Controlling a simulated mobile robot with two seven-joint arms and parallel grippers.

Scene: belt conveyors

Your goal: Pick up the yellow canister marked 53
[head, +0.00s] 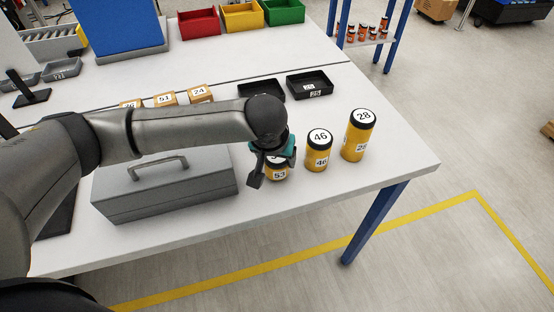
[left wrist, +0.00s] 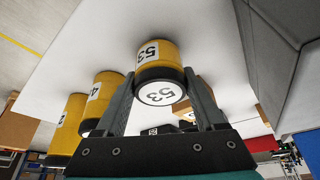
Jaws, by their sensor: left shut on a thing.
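The yellow canister marked 53 (head: 277,174) stands on the white table in the head view, partly hidden by my left gripper (head: 272,177). It has a black lid with a white label. In the left wrist view the canister (left wrist: 159,60) sits between the two fingers of my left gripper (left wrist: 160,100), which is shut on it. A yellow canister marked 46 (head: 318,152) stands just to its right. A taller yellow canister marked 28 (head: 357,137) stands farther right. My right gripper is not in view.
A grey metal toolbox (head: 165,190) lies left of the canister. Small black trays (head: 310,85) and several numbered boxes (head: 200,94) stand behind. Red (head: 199,24), yellow (head: 241,16) and green (head: 283,11) bins are at the back. The table's front right corner is clear.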

